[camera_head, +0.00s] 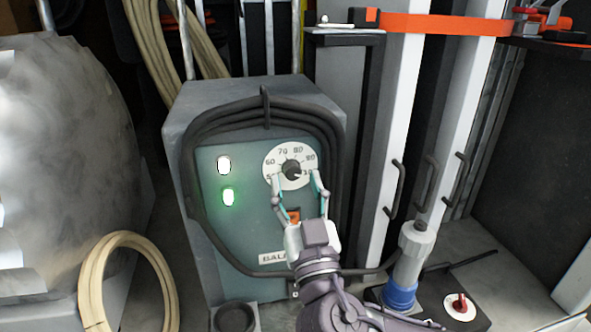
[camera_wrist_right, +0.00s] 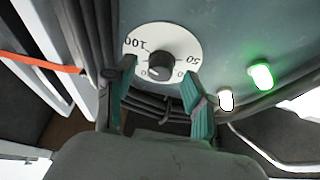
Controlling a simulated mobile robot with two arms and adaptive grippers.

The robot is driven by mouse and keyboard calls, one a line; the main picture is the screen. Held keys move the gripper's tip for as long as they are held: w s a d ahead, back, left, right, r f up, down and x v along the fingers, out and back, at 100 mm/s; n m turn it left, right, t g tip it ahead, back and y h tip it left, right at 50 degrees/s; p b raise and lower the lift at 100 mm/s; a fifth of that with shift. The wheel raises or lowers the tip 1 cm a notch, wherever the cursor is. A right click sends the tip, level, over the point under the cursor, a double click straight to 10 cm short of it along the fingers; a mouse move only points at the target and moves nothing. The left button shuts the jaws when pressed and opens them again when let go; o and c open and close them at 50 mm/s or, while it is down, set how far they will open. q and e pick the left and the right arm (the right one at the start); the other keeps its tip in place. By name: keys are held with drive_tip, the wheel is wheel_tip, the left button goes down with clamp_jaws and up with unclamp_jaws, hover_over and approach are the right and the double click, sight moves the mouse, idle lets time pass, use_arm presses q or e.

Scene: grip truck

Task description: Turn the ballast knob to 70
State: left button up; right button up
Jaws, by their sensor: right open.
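The ballast knob (camera_head: 291,168) is a small dark round knob on a white dial (camera_head: 283,155), on the teal front of a grey box. The numbers 60, 70, 80 and 90 show around it; I cannot tell where the knob points. My right gripper (camera_head: 296,180) is open, its teal fingers reaching up over the lower dial, one on each side of the knob. In the right wrist view the knob (camera_wrist_right: 160,67) sits just ahead of the fingertips (camera_wrist_right: 158,80), with gaps on both sides. The left gripper is not in view.
A black cable (camera_head: 265,117) is looped around the box front. Two lit lamps, one white (camera_head: 224,165) and one green (camera_head: 228,197), are left of the dial. An orange switch (camera_head: 293,216) and a partly hidden label (camera_head: 272,258) are below. A hose coil (camera_head: 95,275) lies left.

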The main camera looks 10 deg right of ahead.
drive_tip(key=shift+w+r, duration=0.15)
drive_tip(key=shift+w, duration=0.5)
clamp_jaws()
